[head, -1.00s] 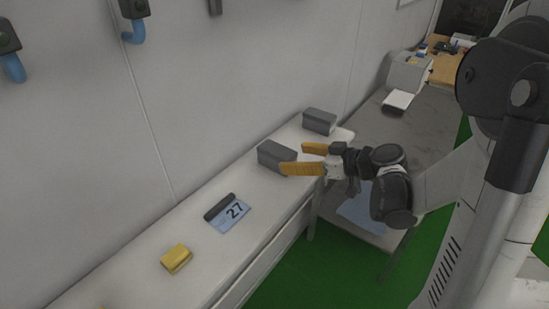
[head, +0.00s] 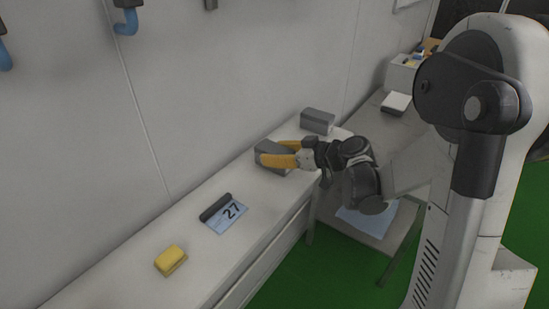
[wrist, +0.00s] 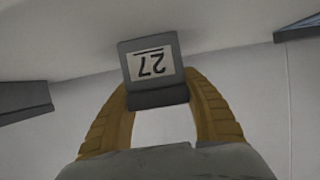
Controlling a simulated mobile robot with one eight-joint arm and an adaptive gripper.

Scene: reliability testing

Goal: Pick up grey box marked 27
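The grey box marked 27 (wrist: 152,66) is in the wrist view, its white label upside down and facing me. In the head view this grey box (head: 266,147) rests on the white bench, second from the far end. My gripper (head: 270,152) has its yellow fingers spread on either side of the box. In the wrist view my gripper's fingertips (wrist: 158,82) flank the box closely. I cannot tell whether both touch it. The box's underside is hidden.
Another grey box (head: 318,121) stands farther along the white bench (head: 195,250). Nearer are a blue card marked 27 (head: 228,217), a dark bar (head: 215,207) and a yellow block (head: 170,260). The wall runs behind. A grey table (head: 385,135) stands beyond.

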